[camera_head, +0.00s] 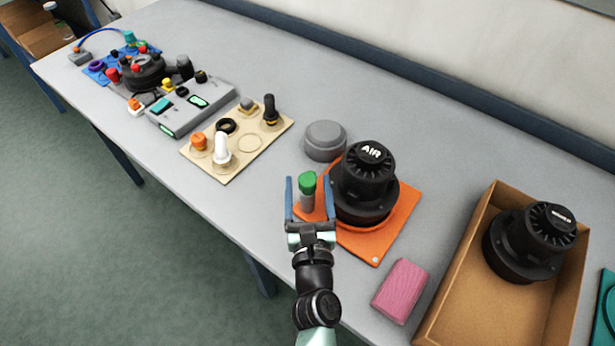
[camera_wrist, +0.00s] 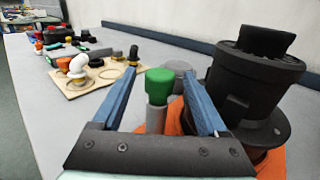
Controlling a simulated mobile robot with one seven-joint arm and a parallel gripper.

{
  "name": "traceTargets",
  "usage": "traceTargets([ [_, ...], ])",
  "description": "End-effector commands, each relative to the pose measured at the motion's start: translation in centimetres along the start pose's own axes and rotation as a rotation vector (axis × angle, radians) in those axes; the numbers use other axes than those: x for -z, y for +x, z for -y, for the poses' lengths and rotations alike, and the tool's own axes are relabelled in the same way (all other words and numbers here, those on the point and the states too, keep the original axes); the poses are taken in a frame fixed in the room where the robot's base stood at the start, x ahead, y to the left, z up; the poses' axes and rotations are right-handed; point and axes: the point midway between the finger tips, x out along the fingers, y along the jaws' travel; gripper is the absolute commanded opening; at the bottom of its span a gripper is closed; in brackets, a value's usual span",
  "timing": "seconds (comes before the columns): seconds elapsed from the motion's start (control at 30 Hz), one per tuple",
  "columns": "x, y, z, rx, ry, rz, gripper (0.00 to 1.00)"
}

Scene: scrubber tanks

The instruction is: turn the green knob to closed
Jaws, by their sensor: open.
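The green knob (camera_head: 307,181) sits upright on a grey stem at the left side of the orange mat (camera_head: 378,243). It stands beside the black unit marked AIR (camera_head: 364,185). My gripper (camera_head: 306,190) is open, with one blue finger on each side of the knob. In the wrist view the green knob (camera_wrist: 159,84) shows between the two spread fingers of my gripper (camera_wrist: 160,95), with a gap on both sides. The fingers do not visibly touch it. I cannot tell the knob's turn angle.
A grey round lid (camera_head: 325,140) lies behind the mat. A pink sponge (camera_head: 400,291) and a cardboard box (camera_head: 450,290) holding another black unit (camera_head: 530,243) are at the right. A beige board (camera_head: 238,140) with fittings is at the left. Bare table lies behind the lid.

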Motion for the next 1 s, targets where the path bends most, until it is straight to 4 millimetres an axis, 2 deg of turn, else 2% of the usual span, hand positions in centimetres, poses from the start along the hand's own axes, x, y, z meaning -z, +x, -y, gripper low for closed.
traceTargets([
  [0.2,0.0,1.6,0.0,0.000,0.000,0.000,0.76],
  [0.53,0.0,1.8,0.0,0.000,0.000,-0.001,0.74],
  [0.93,0.0,1.8,0.0,0.000,-0.001,0.000,0.02],
  [1.0,0.0,1.8,0.0,0.000,-0.001,0.000,0.00],
])
